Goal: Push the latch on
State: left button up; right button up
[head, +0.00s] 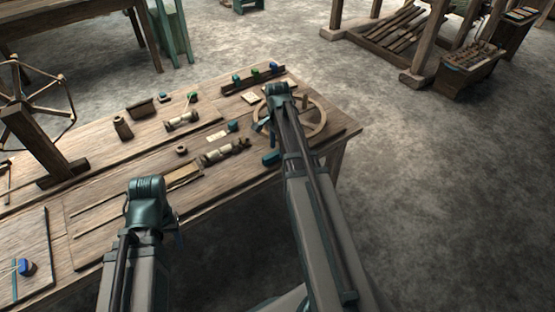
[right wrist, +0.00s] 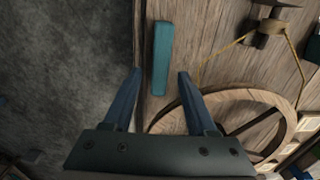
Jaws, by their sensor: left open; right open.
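A teal bar (right wrist: 162,52), which looks like the latch, lies on the wooden table near its edge. It also shows in the head view as a small teal block (head: 270,158), left of my right forearm. My right gripper (right wrist: 160,74) is open, its two blue fingers on either side of the bar's near end in the picture. I cannot tell how high they are above it, and no contact shows. In the head view my right gripper (head: 270,118) is over the wooden ring. My left gripper (head: 150,205) is at the table's front edge, open, its fingers mostly hidden by the wrist.
The wooden ring (right wrist: 283,108) lies right of the bar. A peg with yellow cord (right wrist: 268,28) stands beyond. The table (head: 115,170) also holds spools, a rack (head: 252,79) and a spoked wheel (head: 30,95). Bare floor (head: 440,210) is open to the right.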

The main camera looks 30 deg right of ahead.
jog(key=shift+f+b, duration=0.85)
jog(key=shift+f, duration=0.5)
pick_arm(q)
notch_tip(320, 180, down, 3)
jog(key=shift+r, duration=0.15)
pick_arm(e)
grip_shut()
